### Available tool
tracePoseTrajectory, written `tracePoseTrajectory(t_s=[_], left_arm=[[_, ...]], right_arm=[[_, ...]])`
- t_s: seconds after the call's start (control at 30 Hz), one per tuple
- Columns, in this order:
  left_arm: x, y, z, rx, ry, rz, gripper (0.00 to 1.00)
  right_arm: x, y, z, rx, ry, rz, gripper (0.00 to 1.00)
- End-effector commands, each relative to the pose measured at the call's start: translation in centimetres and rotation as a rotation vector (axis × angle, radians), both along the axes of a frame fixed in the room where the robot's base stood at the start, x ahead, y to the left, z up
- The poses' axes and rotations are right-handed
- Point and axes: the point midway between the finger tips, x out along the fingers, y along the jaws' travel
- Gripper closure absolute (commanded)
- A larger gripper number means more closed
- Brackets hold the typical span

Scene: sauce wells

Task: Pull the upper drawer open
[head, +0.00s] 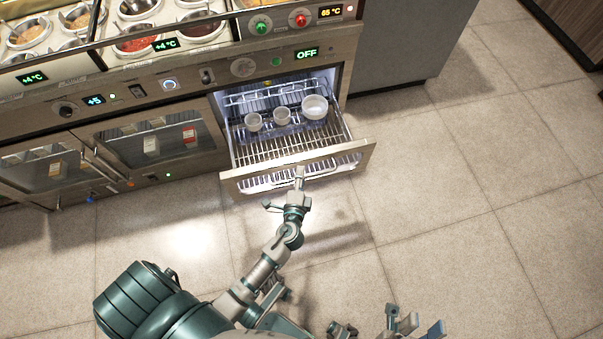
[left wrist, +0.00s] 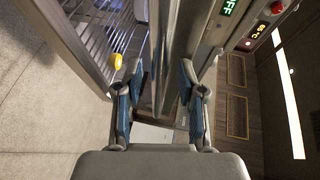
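The drawer (head: 241,180) under the OFF display stands pulled out, its lit inside showing a wire rack and three pale cups (head: 283,116). My left gripper (head: 285,192) is at the drawer's front, near the middle of its handle bar (head: 335,171). In the left wrist view the blue-padded fingers of my left gripper (left wrist: 161,80) stand apart, with a grey metal edge (left wrist: 178,40) showing between and beyond them. Whether they touch it cannot be told. My right gripper (head: 413,323) is at the bottom edge, empty, its fingers apart. Anything below the drawer is hidden.
Glass-fronted doors (head: 155,140) are left of the drawer. Sauce wells (head: 135,38) and a control panel with knobs (head: 245,67) lie above. A grey cabinet (head: 405,40) stands to the right. The tiled floor (head: 480,190) at right is clear.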

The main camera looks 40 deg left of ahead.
Motion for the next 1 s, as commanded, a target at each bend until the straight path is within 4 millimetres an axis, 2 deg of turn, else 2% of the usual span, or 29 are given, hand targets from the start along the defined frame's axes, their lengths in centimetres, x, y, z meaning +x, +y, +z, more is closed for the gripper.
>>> tracePoseTrajectory(t_s=[0.3,0.5,0.67,1.0], left_arm=[[-6.1,-3.2,1.2,-0.002,0.002,0.000,0.61],[-8.7,-4.5,1.8,0.000,0.001,-0.001,0.61],[-9.4,-4.9,2.0,-0.001,-0.001,-0.001,0.61],[-9.5,-4.9,2.0,0.000,-0.001,-0.001,0.61]], right_arm=[[0.0,0.0,0.0,-0.001,-0.002,0.002,0.60],[0.1,0.0,0.0,-0.001,-0.002,0.002,0.60],[0.1,0.1,0.0,-0.001,-0.002,0.002,0.60],[0.2,0.1,-0.1,-0.001,0.000,0.003,0.60]])
